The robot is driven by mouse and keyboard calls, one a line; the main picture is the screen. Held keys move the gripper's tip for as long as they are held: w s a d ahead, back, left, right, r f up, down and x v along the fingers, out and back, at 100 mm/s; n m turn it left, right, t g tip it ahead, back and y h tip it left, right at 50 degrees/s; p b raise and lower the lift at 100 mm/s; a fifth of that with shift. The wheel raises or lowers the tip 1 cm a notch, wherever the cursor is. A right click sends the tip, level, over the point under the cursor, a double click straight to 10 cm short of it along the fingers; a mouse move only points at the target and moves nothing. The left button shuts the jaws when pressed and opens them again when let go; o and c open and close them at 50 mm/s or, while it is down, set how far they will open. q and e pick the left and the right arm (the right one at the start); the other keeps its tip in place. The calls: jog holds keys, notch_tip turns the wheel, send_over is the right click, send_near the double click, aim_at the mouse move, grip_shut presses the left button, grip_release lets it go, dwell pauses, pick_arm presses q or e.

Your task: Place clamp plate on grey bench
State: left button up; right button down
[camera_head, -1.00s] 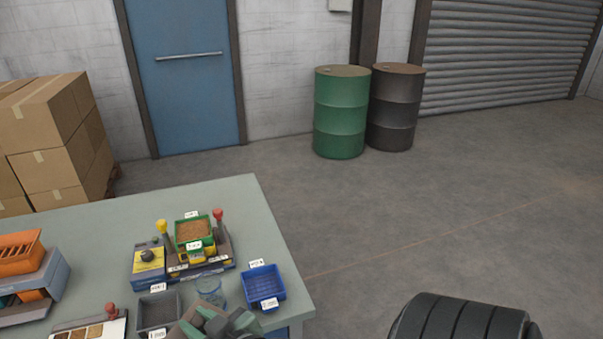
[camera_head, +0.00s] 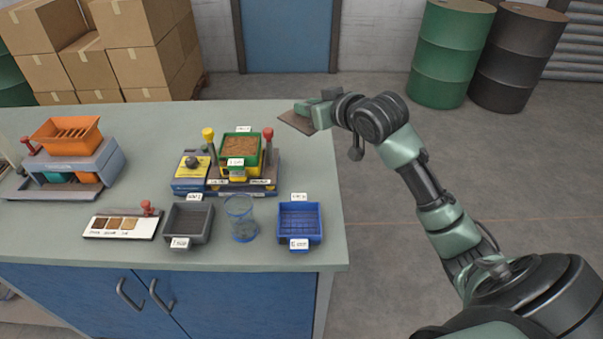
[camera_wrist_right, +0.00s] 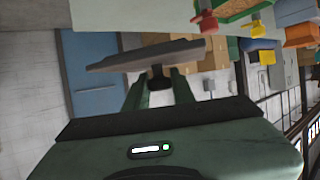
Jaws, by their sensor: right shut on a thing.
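The clamp plate (camera_head: 294,121) is a thin, flat brownish plate. In the right wrist view the plate (camera_wrist_right: 140,56) sits across the fingertips (camera_wrist_right: 160,80), with a small dark block between the fingers. The plate appears to be above the bench top, though the exact gap is hard to tell. My left gripper is not in view.
A filler with a green hopper (camera_head: 240,145) and red and yellow knobs stands mid-bench. A blue bin (camera_head: 300,222), a glass jar (camera_head: 241,222), a grey bin (camera_head: 189,222) and a sample card line the front. An orange-topped unit (camera_head: 67,140) is at left. Bench top right of the filler is bare.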

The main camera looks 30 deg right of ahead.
jog(key=shift+w+d+f, duration=0.1)
jog(key=shift+d+f, duration=0.25)
jog(key=shift+f, duration=0.2)
notch_tip(320, 180, down, 4)
send_over(310, 177)
notch_tip(310, 177, down, 10)
jog(key=shift+r, duration=0.1)
notch_tip(310, 177, down, 4)
jog(key=shift+a+r, duration=0.1)
jog(key=shift+r, duration=0.15)
jog(key=shift+f, duration=0.4)
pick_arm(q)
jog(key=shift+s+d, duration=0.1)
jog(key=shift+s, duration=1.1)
pick_arm(e)
jog(key=c, duration=1.2)
grip_release()
